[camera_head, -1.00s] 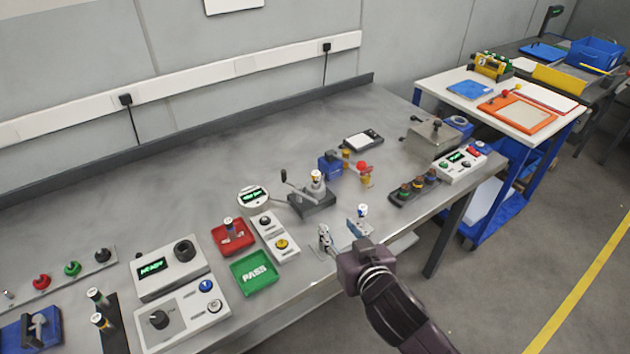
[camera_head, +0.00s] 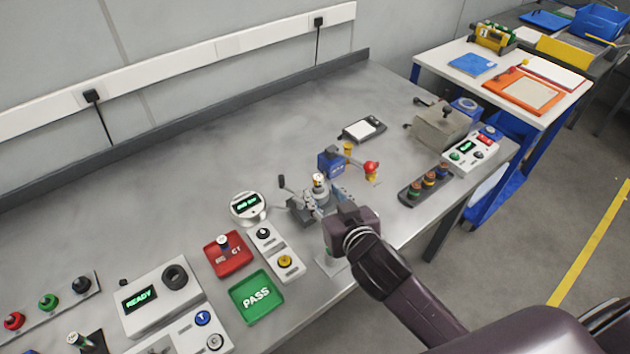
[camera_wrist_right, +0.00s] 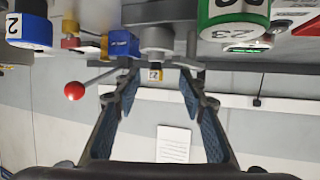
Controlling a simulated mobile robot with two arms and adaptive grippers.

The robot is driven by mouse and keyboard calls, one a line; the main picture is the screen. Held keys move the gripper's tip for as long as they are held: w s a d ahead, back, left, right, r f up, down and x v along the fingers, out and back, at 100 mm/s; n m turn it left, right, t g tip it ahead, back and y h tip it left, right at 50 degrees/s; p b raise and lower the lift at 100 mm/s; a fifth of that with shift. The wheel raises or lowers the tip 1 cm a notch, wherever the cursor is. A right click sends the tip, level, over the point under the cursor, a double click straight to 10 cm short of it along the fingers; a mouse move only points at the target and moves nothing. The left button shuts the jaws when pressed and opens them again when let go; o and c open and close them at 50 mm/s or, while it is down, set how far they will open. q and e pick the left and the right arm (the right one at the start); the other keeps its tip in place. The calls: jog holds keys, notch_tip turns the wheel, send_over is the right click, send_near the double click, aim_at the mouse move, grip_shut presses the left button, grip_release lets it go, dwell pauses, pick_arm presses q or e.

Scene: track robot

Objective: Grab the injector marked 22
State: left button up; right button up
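My right gripper (camera_head: 326,198) is at the small grey clamp fixture (camera_head: 303,208) in the head view. In the wrist view its two blue-padded fingers (camera_wrist_right: 160,92) are apart. An injector with a white-labelled top (camera_head: 319,181) stands in the fixture. In the wrist view, which looks upside down, its small label (camera_wrist_right: 155,75) shows between the fingertips, and its full number is too small to read. I cannot tell whether the fingers touch it. A green-banded part marked 23 (camera_wrist_right: 232,14) and a blue part marked 2 (camera_wrist_right: 28,30) show near the picture's top. My left gripper is not in view.
A blue device (camera_head: 330,161) and a red-knobbed part (camera_head: 371,167) stand right of the fixture. A round gauge (camera_head: 249,206), red tray (camera_head: 228,255) and green PASS tray (camera_head: 256,296) are left. A dark rack (camera_head: 424,188) is right. The bench's back is clear.

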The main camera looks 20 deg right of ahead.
aim_at(320, 184)
jog(key=shift+x, duration=1.2)
jog(key=w, duration=0.1)
jog(key=w+p, duration=0.1)
jog(key=w+f, duration=0.1)
jog(key=shift+w+d, duration=0.15)
jog(key=shift+d, duration=0.2)
jog(key=shift+w+f, duration=0.2)
jog(key=shift+w, duration=0.1)
jog(key=shift+w+a+f, duration=0.1)
jog(key=shift+w, duration=0.1)
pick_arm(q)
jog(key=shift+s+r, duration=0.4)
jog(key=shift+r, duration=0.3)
pick_arm(e)
grip_shut()
